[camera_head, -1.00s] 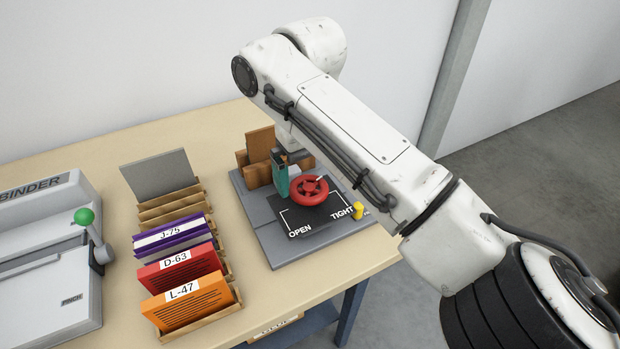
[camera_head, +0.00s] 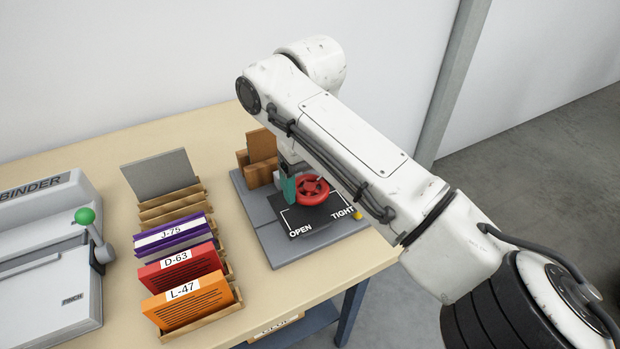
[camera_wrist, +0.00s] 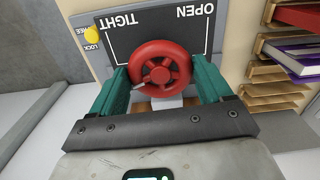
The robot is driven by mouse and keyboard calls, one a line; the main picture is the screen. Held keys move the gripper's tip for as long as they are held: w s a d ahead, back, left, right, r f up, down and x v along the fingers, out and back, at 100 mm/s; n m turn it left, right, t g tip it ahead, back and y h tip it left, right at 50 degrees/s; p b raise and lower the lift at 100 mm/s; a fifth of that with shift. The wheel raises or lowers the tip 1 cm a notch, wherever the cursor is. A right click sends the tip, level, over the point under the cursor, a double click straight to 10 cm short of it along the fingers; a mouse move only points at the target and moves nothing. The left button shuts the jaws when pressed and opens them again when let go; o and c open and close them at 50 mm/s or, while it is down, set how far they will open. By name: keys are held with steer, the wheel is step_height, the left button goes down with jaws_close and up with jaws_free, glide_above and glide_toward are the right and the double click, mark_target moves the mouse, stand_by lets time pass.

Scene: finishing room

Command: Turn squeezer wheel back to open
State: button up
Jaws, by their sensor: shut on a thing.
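The red squeezer wheel (camera_head: 311,200) sits on a dark plate (camera_head: 300,215) marked OPEN and TIGHT. In the wrist view the wheel (camera_wrist: 160,48) lies between the teal fingers of my gripper (camera_wrist: 160,72), one on each side, and my gripper is shut on it. A small pale peg (camera_wrist: 138,87) on the wheel points toward the left finger. In the head view one teal finger (camera_head: 289,190) shows at the wheel's left side; my arm hides the other.
A yellow knob (camera_wrist: 91,35) stands by FREE and LOCK labels beside the plate. Brown blocks (camera_head: 261,150) stand behind the wheel. A rack with labelled books (camera_head: 178,270) and a binder machine (camera_head: 45,265) stand to the left on the table.

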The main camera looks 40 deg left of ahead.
steer(key=shift+c, duration=0.8)
